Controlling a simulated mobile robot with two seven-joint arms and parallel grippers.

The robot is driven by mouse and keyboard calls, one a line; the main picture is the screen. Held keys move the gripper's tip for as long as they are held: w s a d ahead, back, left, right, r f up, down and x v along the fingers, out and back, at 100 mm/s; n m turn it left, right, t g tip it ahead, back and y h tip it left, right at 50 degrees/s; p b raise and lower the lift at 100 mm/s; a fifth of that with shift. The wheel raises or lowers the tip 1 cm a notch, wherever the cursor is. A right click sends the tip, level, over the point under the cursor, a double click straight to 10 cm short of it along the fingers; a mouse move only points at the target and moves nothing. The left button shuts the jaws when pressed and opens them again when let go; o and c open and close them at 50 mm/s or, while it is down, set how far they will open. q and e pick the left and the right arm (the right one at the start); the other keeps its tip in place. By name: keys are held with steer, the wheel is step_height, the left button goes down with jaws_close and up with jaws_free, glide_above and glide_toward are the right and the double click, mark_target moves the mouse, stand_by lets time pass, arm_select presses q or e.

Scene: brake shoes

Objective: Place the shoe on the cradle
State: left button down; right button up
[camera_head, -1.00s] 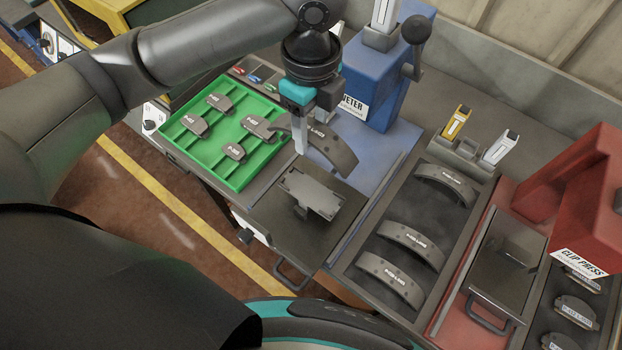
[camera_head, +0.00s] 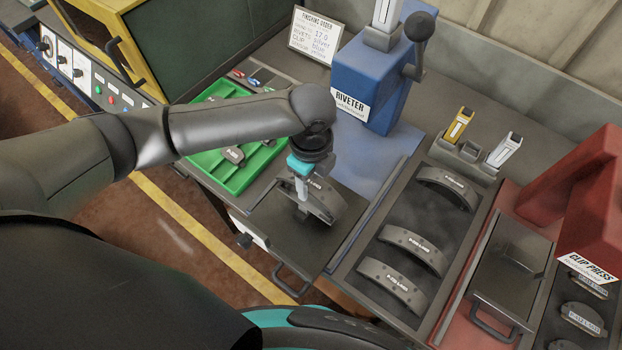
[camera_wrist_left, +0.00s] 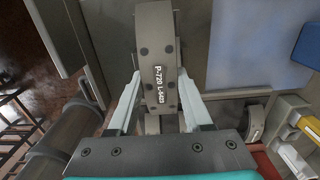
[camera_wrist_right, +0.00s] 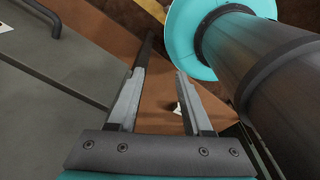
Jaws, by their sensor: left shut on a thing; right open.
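The shoe (camera_head: 326,203) is a dark grey curved brake shoe with a white label. My left gripper (camera_head: 302,203) is shut on it and holds it over the slide-out plate (camera_head: 262,219) in front of the riveter. In the left wrist view the shoe (camera_wrist_left: 157,35) stands between the two fingers, its label facing the camera. The cradle on that plate is mostly hidden by the shoe and gripper, so I cannot tell whether they touch. In the right wrist view my right gripper (camera_wrist_right: 161,76) is open and empty.
The blue riveter (camera_head: 370,80) stands behind the plate. A green tray (camera_head: 237,180) with pads lies left, partly under my left arm. A rack (camera_head: 373,245) with several more shoes and the red clip press (camera_head: 575,195) are to the right.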

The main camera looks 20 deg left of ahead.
mark_target(311, 182)
arm_select(q)
steer(key=shift+f, duration=0.1)
steer(key=shift+c, duration=1.6)
jaws_free()
step_height(311, 182, up, 12)
steer(key=p, duration=0.1)
